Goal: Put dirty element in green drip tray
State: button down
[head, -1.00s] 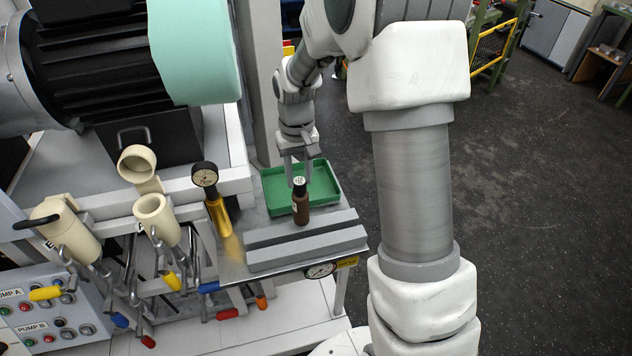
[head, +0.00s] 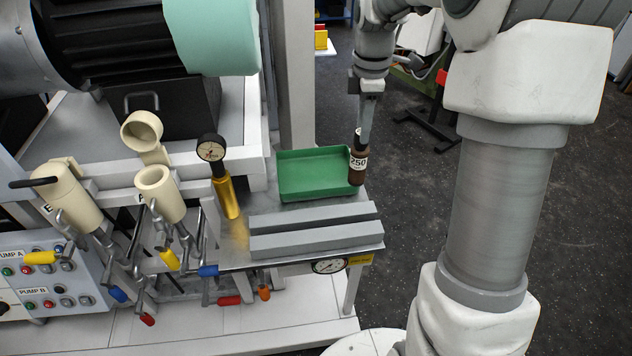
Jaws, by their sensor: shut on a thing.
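The element is a brown cylinder (head: 357,174) with a dark upper part and a white label reading "250". My gripper (head: 364,130) points down and is shut on its upper end. It holds the element roughly upright at the right end of the green drip tray (head: 300,187). The element overlaps the tray's right rim in the picture; whether it touches the rim or hangs clear of it, I cannot tell. The visible floor of the tray is empty. The fingertips are small and partly merge with the dark top.
The tray stands on a steel bench behind two grey bars (head: 315,232). A gauge on a brass body (head: 226,195) stands left of the tray. Cream housings (head: 155,185) and coloured valve handles lie further left. Open dark floor (head: 420,190) is to the right.

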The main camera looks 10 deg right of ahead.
jog(key=n, duration=0.2)
jog(key=d+r+n+b, duration=0.1)
jog(key=n, duration=0.1)
jog(key=shift+s, duration=0.1)
jog(key=w+a+f+p, duration=0.1)
jog(key=w+a+f, duration=0.4)
jog(key=w+f, duration=0.5)
jog(key=shift+a+f, duration=0.4)
jog(key=shift+f, duration=0.15)
jog(key=c, duration=0.5)
grip_release()
